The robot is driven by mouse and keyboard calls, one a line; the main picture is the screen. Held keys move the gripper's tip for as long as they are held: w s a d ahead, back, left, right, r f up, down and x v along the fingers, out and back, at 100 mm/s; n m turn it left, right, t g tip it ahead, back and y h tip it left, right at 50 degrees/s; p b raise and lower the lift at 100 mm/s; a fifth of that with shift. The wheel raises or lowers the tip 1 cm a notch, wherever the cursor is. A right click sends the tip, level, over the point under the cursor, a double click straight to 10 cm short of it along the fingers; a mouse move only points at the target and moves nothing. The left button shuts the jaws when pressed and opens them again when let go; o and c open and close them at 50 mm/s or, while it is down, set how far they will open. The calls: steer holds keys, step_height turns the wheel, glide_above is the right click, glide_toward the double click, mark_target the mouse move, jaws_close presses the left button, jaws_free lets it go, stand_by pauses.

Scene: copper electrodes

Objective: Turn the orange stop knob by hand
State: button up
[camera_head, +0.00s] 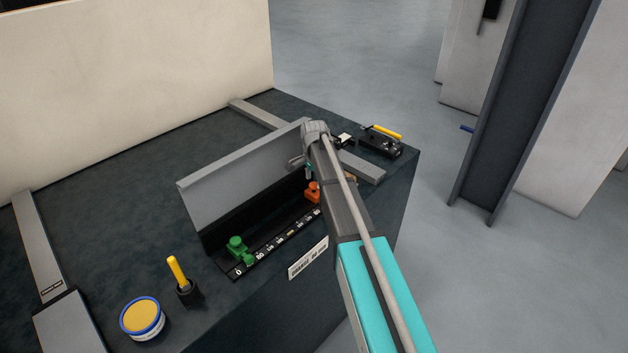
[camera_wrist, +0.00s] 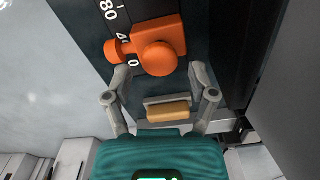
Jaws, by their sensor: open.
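The orange stop (camera_head: 313,190) sits near the right end of a black rail marked with a white scale. In the wrist view the orange stop (camera_wrist: 171,32) has a large round knob (camera_wrist: 158,59) facing me and a smaller round end (camera_wrist: 112,51) sticking out to the left. My gripper (camera_wrist: 159,73) is open and empty. Its fingertips are spread to the left and right, just below the large knob. I cannot tell whether either fingertip touches it. In the head view my gripper (camera_head: 305,166) is above the stop, and my arm partly hides that end of the rail.
A green stop (camera_head: 238,247) is at the rail's left end. A grey upright plate (camera_head: 240,170) stands behind the rail. A yellow-handled tool in a black holder (camera_head: 187,291) and a blue-rimmed tin (camera_head: 142,318) stand at the front left. A black device (camera_head: 382,144) lies at the back right.

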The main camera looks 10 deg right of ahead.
steer(key=shift+f+b, duration=0.6)
steer(key=shift+f, duration=0.15)
steer(key=c, duration=0.9)
steer(key=shift+n, duration=0.3)
steer(key=shift+n, duration=0.3)
steer(key=o, duration=0.5)
steer(key=shift+n, duration=0.3)
steer(key=o, duration=0.5)
